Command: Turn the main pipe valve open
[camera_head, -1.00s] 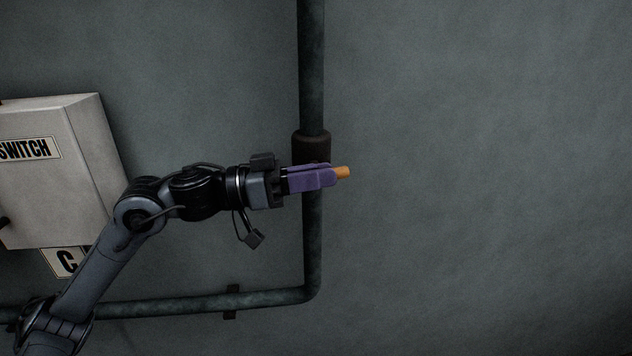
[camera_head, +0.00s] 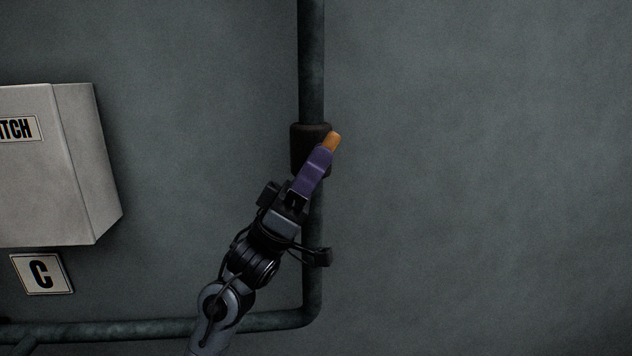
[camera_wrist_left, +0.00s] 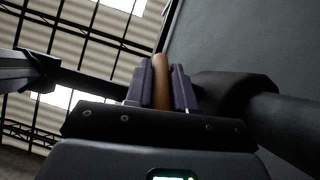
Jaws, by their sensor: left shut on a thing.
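The main pipe valve shows as a dark brown collar (camera_head: 309,143) on the vertical pipe, with an orange handle (camera_head: 333,141) in front of it. My left gripper (camera_head: 320,160) has purple fingers shut on the handle, whose rounded end sticks out past the fingertips. The handle now slants up and to the right. In the left wrist view the handle (camera_wrist_left: 160,75) stands between the two purple fingers, and the dark collar (camera_wrist_left: 235,92) is just to the right. The handle's base is hidden behind the fingers. My right gripper is not in view.
The green pipe (camera_head: 311,60) runs down the wall and bends left near the bottom. The wall to the right is bare.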

